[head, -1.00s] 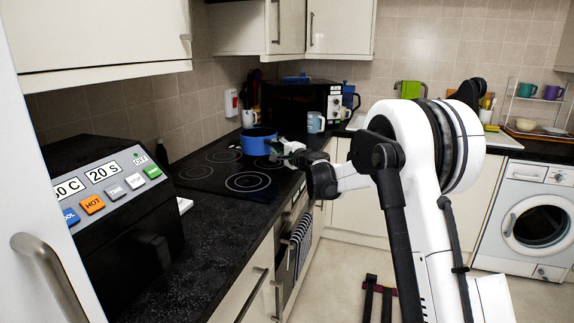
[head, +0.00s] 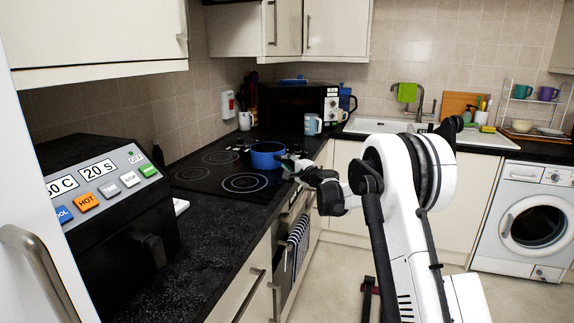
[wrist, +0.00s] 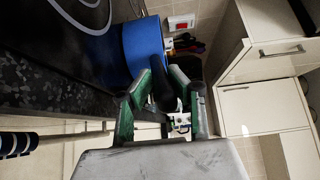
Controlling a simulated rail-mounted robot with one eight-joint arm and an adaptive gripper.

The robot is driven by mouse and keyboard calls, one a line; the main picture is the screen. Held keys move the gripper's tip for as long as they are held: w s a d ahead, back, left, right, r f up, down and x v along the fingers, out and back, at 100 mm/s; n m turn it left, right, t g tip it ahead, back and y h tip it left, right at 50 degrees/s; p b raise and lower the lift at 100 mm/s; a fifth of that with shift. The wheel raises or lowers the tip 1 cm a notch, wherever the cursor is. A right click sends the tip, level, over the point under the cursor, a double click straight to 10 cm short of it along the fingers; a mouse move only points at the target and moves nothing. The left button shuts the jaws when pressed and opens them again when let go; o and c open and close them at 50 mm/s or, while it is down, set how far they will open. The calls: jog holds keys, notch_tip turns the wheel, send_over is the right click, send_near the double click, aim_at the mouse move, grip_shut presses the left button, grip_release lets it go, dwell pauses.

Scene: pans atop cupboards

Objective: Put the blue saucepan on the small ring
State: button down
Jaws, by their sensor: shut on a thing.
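The blue saucepan (head: 266,157) is over the far right part of the black hob (head: 215,183), upright in the head view. I cannot tell whether its base touches the glass. My gripper (head: 294,163) is at its right side, shut on its dark handle. In the wrist view the green-edged fingers (wrist: 160,102) close around the black handle (wrist: 164,90), with the blue pan wall (wrist: 143,48) just beyond. Pale rings show at the front (head: 245,183), left (head: 192,174) and back left (head: 220,157). The pan hides the hob behind it, and I cannot tell which ring is the small one.
A control box (head: 105,200) stands on the worktop at the near left. A black microwave (head: 290,105), a pale blue mug (head: 312,125) and a white mug (head: 245,120) stand behind the hob. A striped towel (head: 298,243) hangs on the oven below.

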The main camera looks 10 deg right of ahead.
jog(key=c, duration=1.6)
grip_release()
jog(key=v, duration=1.2)
jog(key=s+a+r+n+g, duration=0.2)
jog(key=s+a+r+n, duration=0.15)
jog(key=s, duration=0.45)
jog(key=s+a+r+n+g, duration=0.2)
jog(key=s+a, duration=0.2)
jog(key=s, duration=0.4)
jog(key=s+a+r+n+g, duration=0.2)
jog(key=s+a+n, duration=0.1)
jog(key=s, duration=0.5)
jog(key=s+d+f+n+g+h, duration=0.1)
jog(key=s+f+h, duration=0.1)
jog(key=s, duration=0.8)
jog(key=s+d+f+n+g+h, duration=0.1)
jog(key=s+f, duration=0.3)
jog(key=s, duration=0.6)
jog(key=s+d+f+n+g+h, duration=0.1)
jog(key=s+d+f+n+h, duration=0.1)
jog(key=s, duration=0.8)
jog(key=shift+s+d+f+n+g+h+p, duration=0.1)
jog(key=shift+s+f+n+g+h+p, duration=0.25)
jog(key=shift+n+h, duration=0.4)
